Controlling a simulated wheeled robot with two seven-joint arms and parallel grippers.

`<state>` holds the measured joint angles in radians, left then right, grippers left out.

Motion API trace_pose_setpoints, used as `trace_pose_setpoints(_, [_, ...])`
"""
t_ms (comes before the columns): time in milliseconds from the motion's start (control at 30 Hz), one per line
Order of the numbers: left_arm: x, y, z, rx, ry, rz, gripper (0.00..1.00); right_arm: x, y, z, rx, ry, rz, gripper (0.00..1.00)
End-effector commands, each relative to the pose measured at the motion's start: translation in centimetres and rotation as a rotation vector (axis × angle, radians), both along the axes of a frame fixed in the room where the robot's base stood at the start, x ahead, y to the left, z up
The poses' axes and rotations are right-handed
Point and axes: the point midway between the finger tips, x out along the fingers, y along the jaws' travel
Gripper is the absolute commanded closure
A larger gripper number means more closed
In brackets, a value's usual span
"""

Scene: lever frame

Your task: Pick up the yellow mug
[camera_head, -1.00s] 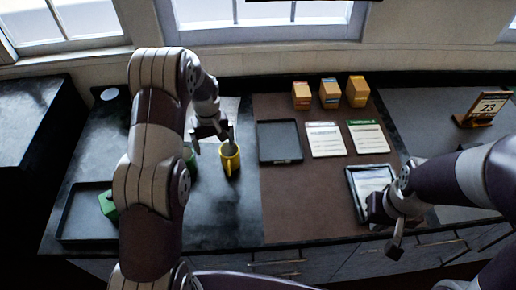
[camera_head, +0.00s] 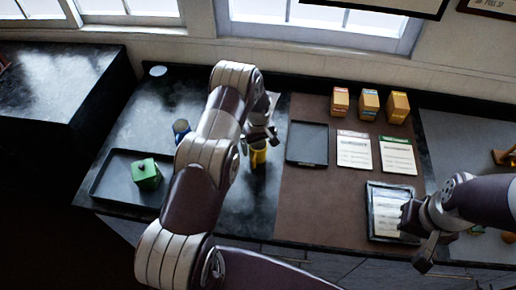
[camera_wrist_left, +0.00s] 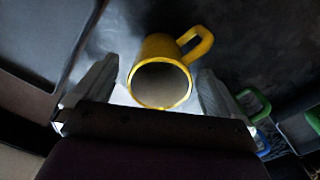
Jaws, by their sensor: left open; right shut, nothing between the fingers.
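The yellow mug (camera_head: 259,158) stands upright on the dark counter, partly hidden by my left gripper (camera_head: 259,141) above it in the head view. In the left wrist view the yellow mug (camera_wrist_left: 158,48) shows its open rim between the two spread fingers, with its handle toward the upper right. My left gripper is open and does not hold the mug; I cannot tell whether a finger touches it. My right gripper (camera_head: 424,250) is shut and empty near the front edge of the counter, by a framed tablet-like tray.
A blue mug (camera_head: 181,131) stands left of my left arm. A green handle (camera_wrist_left: 258,104) shows close to the right finger. A black tray (camera_head: 112,188) holds a green box (camera_head: 146,174). An empty dark tray (camera_head: 307,143) lies right of the mug; cards and boxes (camera_head: 369,104) are beyond.

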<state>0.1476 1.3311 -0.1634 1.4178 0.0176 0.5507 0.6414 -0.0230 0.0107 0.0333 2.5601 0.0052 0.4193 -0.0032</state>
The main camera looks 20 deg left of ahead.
Motion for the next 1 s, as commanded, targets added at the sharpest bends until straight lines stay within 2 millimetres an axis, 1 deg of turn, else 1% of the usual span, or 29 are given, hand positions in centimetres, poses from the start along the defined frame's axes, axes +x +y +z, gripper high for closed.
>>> trace_pose_setpoints(33, [-0.1, -0.1, -0.2, 0.000, 0.003, 0.000, 0.02, 0.0, 0.0, 1.4, 0.000, -0.001, 0.000, 1.00])
trace_pose_setpoints(100, [0.0, -0.1, -1.5, 0.000, 0.000, 0.000, 0.02, 0.0, 0.0, 1.5, 0.000, 0.000, 0.000, 1.00])
trace_pose_setpoints(200, [0.0, -0.1, -2.3, 0.001, -0.001, 0.000, 0.02, 0.0, 0.0, 1.6, 0.000, 0.000, 0.000, 1.00])
trace_pose_setpoints(367, [0.0, -0.1, -2.5, 0.000, -0.001, 0.000, 0.02, 0.0, 0.0, 1.4, 0.000, 0.000, 0.000, 1.00])
trace_pose_setpoints(400, [0.0, -0.1, -2.5, 0.000, -0.001, 0.000, 0.05, 0.0, 0.0, 1.4, 0.000, 0.000, 0.000, 1.00])
trace_pose_setpoints(467, [0.0, -0.1, -2.5, 0.000, -0.001, 0.000, 0.24, 0.0, 0.0, 1.4, 0.000, 0.000, 0.000, 1.00])
trace_pose_setpoints(500, [0.0, -0.1, -2.5, 0.000, -0.001, 0.000, 0.37, 0.0, 0.0, 1.4, 0.000, 0.000, 0.000, 1.00])
trace_pose_setpoints(600, [0.0, 0.0, -2.5, 0.000, -0.001, 0.000, 0.66, 0.0, 0.0, 1.4, 0.000, 0.000, 0.000, 1.00])
trace_pose_setpoints(867, [0.1, 0.0, -2.4, 0.000, -0.003, 0.000, 0.66, 0.0, 0.0, 1.3, 0.000, 0.000, 0.000, 1.00])
trace_pose_setpoints(1000, [0.2, 0.0, -1.6, 0.001, -0.005, 0.000, 0.66, 0.0, 0.0, 0.6, 0.000, 0.000, 0.000, 1.00])
